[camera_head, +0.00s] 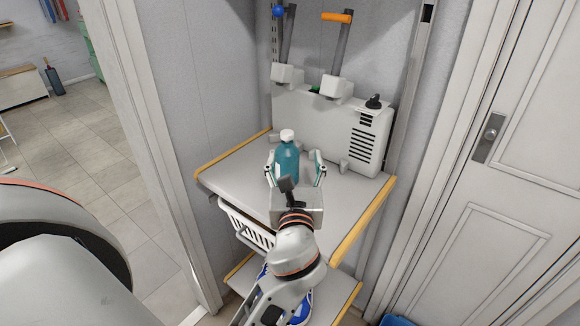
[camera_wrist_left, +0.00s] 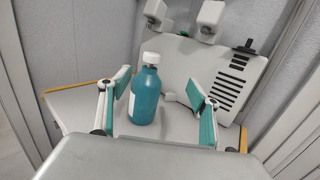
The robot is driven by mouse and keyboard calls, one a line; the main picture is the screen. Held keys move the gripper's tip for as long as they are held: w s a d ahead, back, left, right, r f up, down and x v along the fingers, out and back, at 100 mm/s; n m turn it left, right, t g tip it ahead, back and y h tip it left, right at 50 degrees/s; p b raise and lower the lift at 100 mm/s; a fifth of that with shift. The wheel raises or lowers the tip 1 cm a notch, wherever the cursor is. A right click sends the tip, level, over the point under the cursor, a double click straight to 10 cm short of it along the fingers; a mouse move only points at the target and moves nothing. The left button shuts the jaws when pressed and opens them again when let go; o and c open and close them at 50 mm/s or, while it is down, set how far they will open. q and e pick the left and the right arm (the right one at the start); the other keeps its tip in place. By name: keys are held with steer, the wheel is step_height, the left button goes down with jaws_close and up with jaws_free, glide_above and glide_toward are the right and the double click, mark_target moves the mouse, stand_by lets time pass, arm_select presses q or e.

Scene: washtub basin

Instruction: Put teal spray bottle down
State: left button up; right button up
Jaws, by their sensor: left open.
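The teal spray bottle (camera_head: 286,160) with a white cap stands upright on the grey shelf top (camera_head: 232,177) in the head view. It also shows in the left wrist view (camera_wrist_left: 146,97), between the spread fingers and nearer the left one. My left gripper (camera_head: 294,174) is open around the bottle, with a finger on each side. My right gripper is not in view.
A light grey vented box (camera_head: 371,141) with a black knob stands behind the bottle at the right. A white basket (camera_head: 247,228) sits below the shelf top. A closed door (camera_head: 510,180) is at right.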

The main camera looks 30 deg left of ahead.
mark_target(288, 160)
arm_select(q)
steer(key=shift+s+a+f+g, duration=0.2)
steer(key=shift+s+a+f, duration=0.1)
steer(key=shift+f, duration=0.3)
steer(key=shift+s+a+f+g, duration=0.2)
steer(key=shift+a+f, duration=0.1)
steer(key=shift+f, duration=0.25)
steer(key=shift+a+f+n, duration=0.25)
steer(key=shift+a+n, duration=0.05)
steer(key=shift+x, duration=0.9)
steer(key=x, duration=0.5)
steer(key=shift+w+d+f, duration=0.1)
steer(key=shift+w+f, duration=0.1)
steer(key=shift+f, duration=0.1)
steer(key=shift+w, duration=0.2)
